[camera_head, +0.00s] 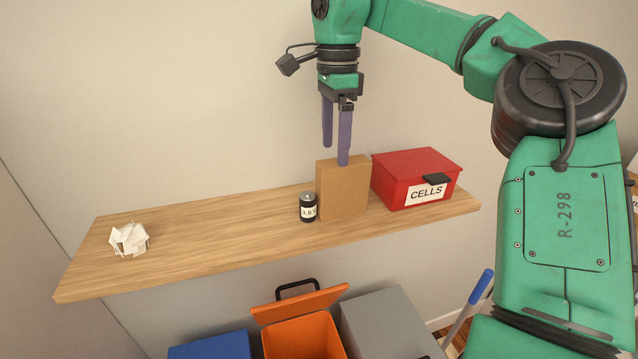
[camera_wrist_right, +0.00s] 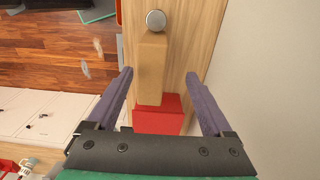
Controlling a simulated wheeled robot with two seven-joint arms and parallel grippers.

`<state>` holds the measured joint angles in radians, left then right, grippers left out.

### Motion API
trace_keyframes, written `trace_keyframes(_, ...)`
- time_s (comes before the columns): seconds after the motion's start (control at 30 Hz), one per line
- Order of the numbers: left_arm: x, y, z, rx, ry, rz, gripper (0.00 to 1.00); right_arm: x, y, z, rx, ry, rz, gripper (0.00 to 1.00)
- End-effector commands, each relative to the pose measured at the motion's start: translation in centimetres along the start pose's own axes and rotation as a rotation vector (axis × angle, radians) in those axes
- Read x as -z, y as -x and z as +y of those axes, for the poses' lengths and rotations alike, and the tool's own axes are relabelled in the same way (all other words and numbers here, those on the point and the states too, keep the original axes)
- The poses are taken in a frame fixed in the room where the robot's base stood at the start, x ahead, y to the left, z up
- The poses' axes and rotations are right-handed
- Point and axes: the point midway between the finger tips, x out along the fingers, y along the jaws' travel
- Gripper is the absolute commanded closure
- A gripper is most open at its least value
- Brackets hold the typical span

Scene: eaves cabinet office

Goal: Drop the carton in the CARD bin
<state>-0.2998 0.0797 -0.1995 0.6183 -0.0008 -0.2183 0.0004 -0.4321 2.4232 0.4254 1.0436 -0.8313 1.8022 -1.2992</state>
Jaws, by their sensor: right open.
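The carton (camera_head: 343,190) is a plain brown box standing upright on the wooden shelf (camera_head: 190,237). In the wrist view the carton (camera_wrist_right: 151,70) shows from above, between the two fingers but farther off. My right gripper (camera_head: 335,154) is open and empty, pointing down just above the carton. I cannot tell whether a fingertip touches it. Below the shelf are a blue bin (camera_head: 210,346), an orange bin (camera_head: 303,338) with its lid raised, and a grey bin (camera_head: 388,325). No CARD label is visible on any of them. My left gripper is out of view.
A dark battery (camera_head: 308,208) stands close to the carton's left side. A red box marked CELLS (camera_head: 416,178) sits close on its right. Crumpled paper (camera_head: 129,239) lies at the shelf's left end. The shelf between paper and battery is clear. A wall runs behind.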

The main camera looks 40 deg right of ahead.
Motion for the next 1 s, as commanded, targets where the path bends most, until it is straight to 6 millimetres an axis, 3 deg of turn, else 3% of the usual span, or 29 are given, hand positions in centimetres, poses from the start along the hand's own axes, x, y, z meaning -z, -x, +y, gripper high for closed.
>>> trace_keyframes(0.2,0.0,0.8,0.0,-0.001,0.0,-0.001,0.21,0.1,-5.2,0.0,-0.003,-0.002,-0.004,0.15)
trace_keyframes(0.37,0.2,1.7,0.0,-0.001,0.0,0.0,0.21,0.1,-7.2,0.1,-0.003,-0.002,-0.003,0.15)
trace_keyframes(0.57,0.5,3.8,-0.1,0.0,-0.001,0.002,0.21,0.3,-10.8,0.3,-0.004,-0.003,-0.004,0.15)
trace_keyframes(0.8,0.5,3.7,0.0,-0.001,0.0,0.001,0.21,0.2,-11.9,0.2,0.001,-0.004,-0.004,0.15)
trace_keyframes(0.83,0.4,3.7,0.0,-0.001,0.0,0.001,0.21,0.2,-11.9,0.2,0.001,-0.004,-0.004,0.19)
trace_keyframes(0.87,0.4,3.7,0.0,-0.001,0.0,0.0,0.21,0.2,-11.9,0.2,0.001,-0.004,-0.004,0.3)
trace_keyframes(1.0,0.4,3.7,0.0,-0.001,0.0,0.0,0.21,0.2,-11.9,0.2,0.001,-0.004,-0.004,0.84)
